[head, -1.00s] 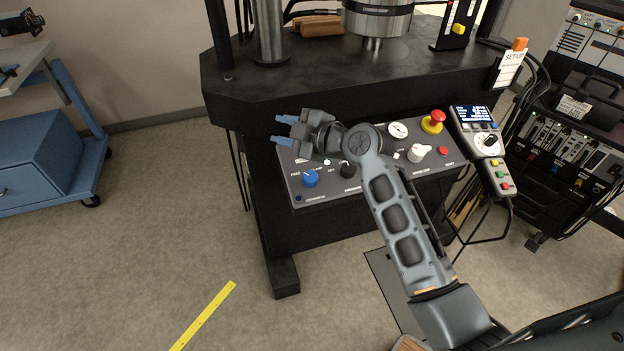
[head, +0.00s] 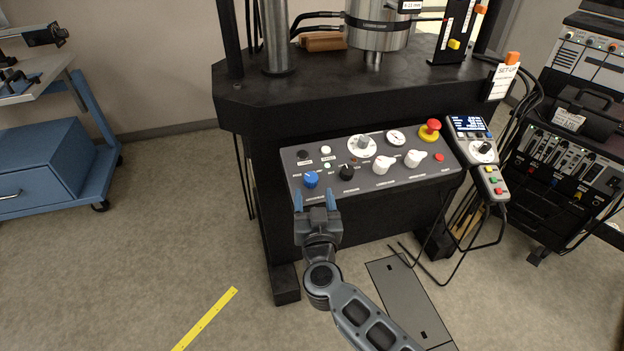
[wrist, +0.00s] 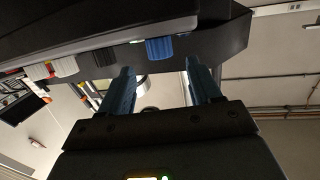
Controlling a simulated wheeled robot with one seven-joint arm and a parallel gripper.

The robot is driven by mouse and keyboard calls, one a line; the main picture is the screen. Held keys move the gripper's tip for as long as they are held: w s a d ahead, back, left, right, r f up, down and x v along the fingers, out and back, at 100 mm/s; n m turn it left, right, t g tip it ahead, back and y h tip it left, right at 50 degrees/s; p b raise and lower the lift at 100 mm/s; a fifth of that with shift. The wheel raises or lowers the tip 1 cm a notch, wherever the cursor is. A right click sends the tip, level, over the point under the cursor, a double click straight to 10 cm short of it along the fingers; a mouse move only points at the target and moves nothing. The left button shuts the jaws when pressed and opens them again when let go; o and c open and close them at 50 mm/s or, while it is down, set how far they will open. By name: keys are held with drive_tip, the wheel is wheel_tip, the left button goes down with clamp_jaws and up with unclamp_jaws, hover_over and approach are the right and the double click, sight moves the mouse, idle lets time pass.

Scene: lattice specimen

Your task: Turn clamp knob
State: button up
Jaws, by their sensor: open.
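The control panel (head: 433,170) on the front of the black machine carries several knobs; its lettering is too small for me to tell which one is marked clamp. A blue knob (head: 311,179) sits at the panel's lower left, with a black knob (head: 346,172) to its right. My gripper (head: 314,198) is open and empty, just below the blue knob in the head view, fingers pointing towards the panel. In the wrist view the blue knob (wrist: 159,49) shows beyond the gap between the two blue fingers (wrist: 160,70), apart from them.
White knobs (head: 386,158), a gauge (head: 396,137) and a red stop button (head: 430,129) lie further right on the panel. A handheld pendant (head: 478,148) hangs at its right end. A blue cart (head: 45,165) stands far left.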

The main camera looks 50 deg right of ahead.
sight(311, 181)
drive_tip(key=x, duration=0.7)
drive_tip(key=shift+w+d+b, duration=0.1)
drive_tip(key=shift+w+b, duration=0.05)
drive_tip(key=shift+b, duration=0.2)
drive_tip(key=c, duration=1)
drive_tip(key=shift+o, duration=0.2)
drive_tip(key=shift+r, duration=0.1)
